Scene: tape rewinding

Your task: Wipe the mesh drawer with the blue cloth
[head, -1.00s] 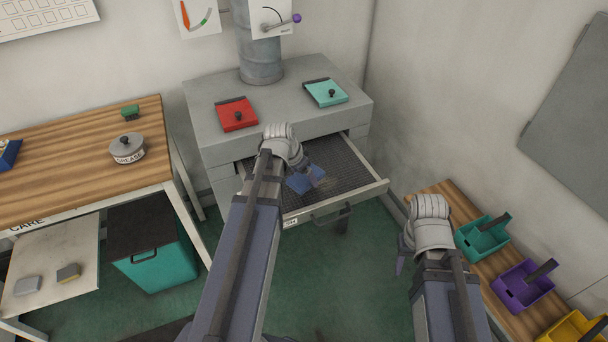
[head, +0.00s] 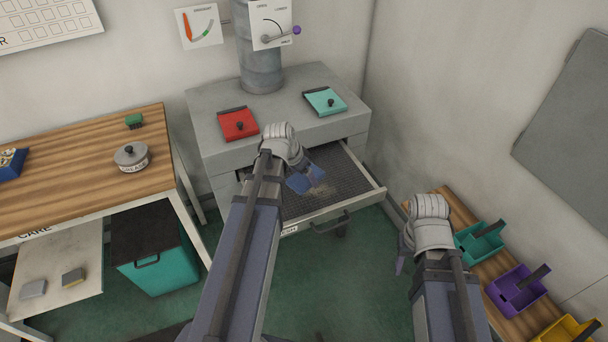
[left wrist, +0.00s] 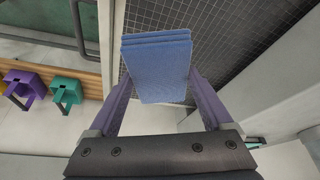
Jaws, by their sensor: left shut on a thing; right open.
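The mesh drawer (head: 345,172) is pulled out of the grey cabinet, its dark mesh floor showing, with a pale smudge on the mesh near the blue cloth. The blue cloth (head: 304,181), folded in layers, is held over the drawer's left part; it also shows in the left wrist view (left wrist: 158,68). My left gripper (head: 306,170) is shut on the cloth, which sits between its two purple fingers (left wrist: 158,90). I cannot tell whether the cloth touches the mesh. My right gripper (head: 402,258) is open and empty, right of the drawer and apart from it.
The cabinet top carries a red lidded hatch (head: 238,124) and a teal one (head: 325,101). Teal (head: 480,242), purple (head: 518,290) and yellow bins (head: 572,330) line a low bench at right.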

